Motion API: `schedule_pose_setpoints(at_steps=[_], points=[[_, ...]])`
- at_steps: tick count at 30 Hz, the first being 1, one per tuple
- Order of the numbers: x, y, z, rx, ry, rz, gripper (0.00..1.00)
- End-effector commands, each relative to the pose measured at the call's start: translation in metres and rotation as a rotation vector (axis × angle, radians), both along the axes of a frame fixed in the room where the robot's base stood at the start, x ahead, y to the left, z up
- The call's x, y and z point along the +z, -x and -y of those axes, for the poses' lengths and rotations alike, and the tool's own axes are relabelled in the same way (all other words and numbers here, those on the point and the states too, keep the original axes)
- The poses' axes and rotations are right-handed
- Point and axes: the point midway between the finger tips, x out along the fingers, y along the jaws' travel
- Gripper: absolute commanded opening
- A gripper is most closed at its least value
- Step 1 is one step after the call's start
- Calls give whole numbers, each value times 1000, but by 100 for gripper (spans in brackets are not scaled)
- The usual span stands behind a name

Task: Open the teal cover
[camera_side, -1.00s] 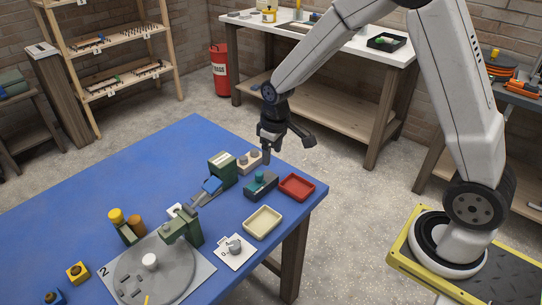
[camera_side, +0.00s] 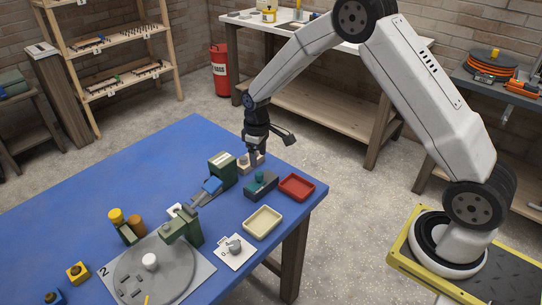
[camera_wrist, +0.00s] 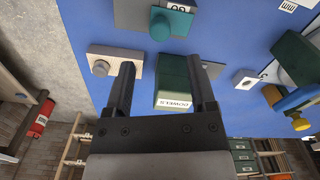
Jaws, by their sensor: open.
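The teal cover (camera_side: 262,177) sits on a dark grey box (camera_side: 258,189) near the right end of the blue table. In the wrist view the teal cover (camera_wrist: 172,20) lies at the top, beyond my fingertips, with a round teal knob on its near side.
A green box labelled DOWELS (camera_wrist: 174,78) stands close to my fingers. A red tray (camera_side: 297,187) and a cream tray (camera_side: 262,222) lie near the table's right edge. A grey round plate (camera_side: 150,278) with green fixtures is at the front. The table's back left is clear.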

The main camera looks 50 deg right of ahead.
Motion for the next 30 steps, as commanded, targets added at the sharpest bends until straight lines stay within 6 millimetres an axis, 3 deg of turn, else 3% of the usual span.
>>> schedule_pose_setpoints(at_steps=[15,30], points=[[-56,0,0,0,0,-1,72],[-67,0,0,0,0,2,69]])
